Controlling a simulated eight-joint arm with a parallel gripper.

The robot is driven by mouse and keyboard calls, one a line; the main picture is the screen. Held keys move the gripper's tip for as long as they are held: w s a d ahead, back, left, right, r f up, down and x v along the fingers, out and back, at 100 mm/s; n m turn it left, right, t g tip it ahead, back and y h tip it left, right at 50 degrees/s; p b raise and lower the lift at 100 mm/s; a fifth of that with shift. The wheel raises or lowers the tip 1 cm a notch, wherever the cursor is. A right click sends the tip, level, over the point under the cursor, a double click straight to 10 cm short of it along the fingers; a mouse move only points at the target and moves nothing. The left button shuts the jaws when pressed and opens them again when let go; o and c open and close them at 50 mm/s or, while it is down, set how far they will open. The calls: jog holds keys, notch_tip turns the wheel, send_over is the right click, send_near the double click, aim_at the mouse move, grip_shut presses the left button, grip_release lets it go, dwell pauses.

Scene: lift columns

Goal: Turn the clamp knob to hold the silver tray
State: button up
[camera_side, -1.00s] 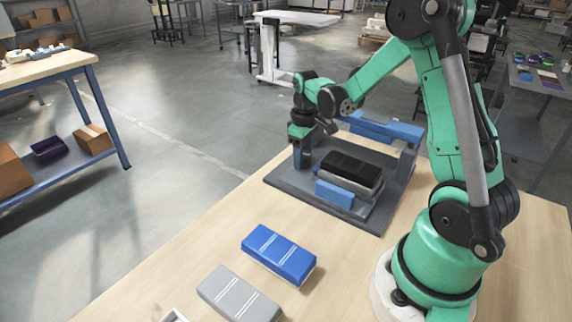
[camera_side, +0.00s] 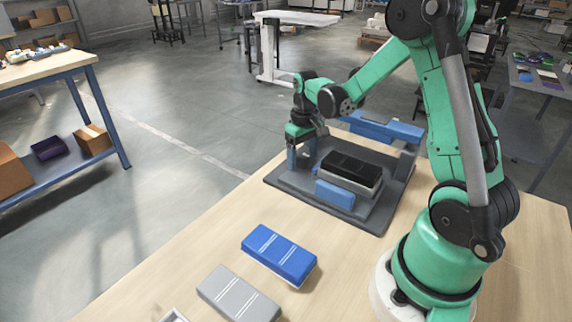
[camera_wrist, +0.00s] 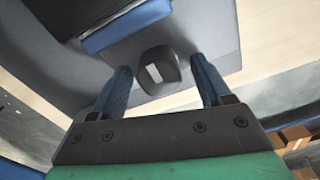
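The clamp knob (camera_wrist: 158,72) is a dark rounded block with a pale mark on top, seen in the wrist view. My gripper (camera_wrist: 160,65) is open, with one blue finger on each side of the knob and visible gaps between. In the side view my gripper (camera_side: 302,160) points down at the left of the grey fixture, and the knob cannot be made out there. The silver tray (camera_side: 350,185) sits on the fixture with a black top. A blue clamp block (camera_side: 334,195) is at its near side; it also shows in the wrist view (camera_wrist: 125,25).
The grey fixture base (camera_side: 372,220) lies on the wooden table. A blue bar (camera_side: 380,127) stands raised behind the tray.

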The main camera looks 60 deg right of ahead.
jog(key=shift+r, duration=3.5)
jog(key=s+a+r+n+t, duration=0.1)
jog(key=s+a+r+t, duration=0.1)
jog(key=a, duration=0.6)
jog(key=s+a+r+n+t, duration=0.2)
jog(key=a+t, duration=0.3)
jog(key=a, duration=0.3)
jog(key=shift+s, duration=0.5)
